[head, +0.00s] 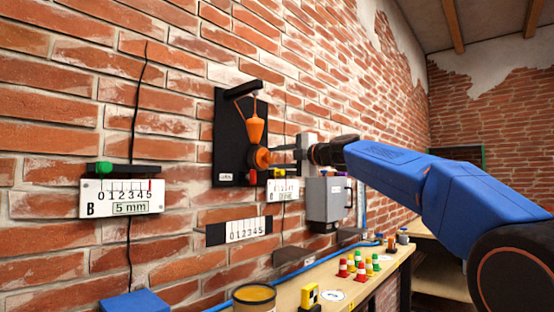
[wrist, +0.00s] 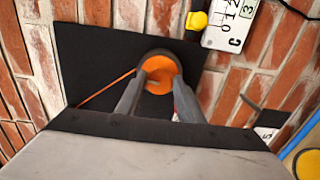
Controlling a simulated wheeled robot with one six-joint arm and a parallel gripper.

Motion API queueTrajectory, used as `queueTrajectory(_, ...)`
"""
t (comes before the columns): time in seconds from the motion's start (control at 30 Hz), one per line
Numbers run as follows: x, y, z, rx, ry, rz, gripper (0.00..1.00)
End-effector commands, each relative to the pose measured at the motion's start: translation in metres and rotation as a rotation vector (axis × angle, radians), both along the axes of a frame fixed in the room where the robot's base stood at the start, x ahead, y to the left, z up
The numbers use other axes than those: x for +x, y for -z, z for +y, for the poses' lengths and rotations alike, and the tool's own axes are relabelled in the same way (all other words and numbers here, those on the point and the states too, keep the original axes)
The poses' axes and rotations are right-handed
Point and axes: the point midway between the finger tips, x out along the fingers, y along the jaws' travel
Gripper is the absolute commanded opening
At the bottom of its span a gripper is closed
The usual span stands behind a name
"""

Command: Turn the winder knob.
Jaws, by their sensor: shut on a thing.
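The winder knob is an orange round knob (head: 262,157) on a black panel (head: 229,150) fixed to the brick wall. Above it an orange cone-shaped piece (head: 256,124) hangs under a black bracket, with an orange cord. My gripper (head: 272,157) reaches in from the right, with its fingers at the knob. In the wrist view the orange knob (wrist: 160,70) sits between the two grey fingertips of my gripper (wrist: 158,78), which are shut on it. Part of the knob is hidden by the fingers.
Gauge B (head: 122,198) with a green button hangs at left. Gauge C (wrist: 230,22) with a yellow knob is close beside the panel. A grey box (head: 326,200) is on the wall at right.

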Motion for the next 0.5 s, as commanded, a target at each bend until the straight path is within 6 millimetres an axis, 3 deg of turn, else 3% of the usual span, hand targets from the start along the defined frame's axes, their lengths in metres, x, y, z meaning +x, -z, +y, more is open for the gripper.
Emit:
queueTrajectory(0.13, -0.0001, 0.0029, 0.0013, -0.003, -0.004, 0.004, 0.12)
queueTrajectory(0.17, -0.0001, 0.0029, 0.0013, -0.003, -0.004, 0.004, 0.39)
queueTrajectory(0.23, 0.0000, 0.0025, 0.0011, -0.003, -0.003, 0.002, 0.52)
queueTrajectory(0.5, -0.0002, 0.0010, 0.0003, -0.002, -0.001, 0.001, 0.52)
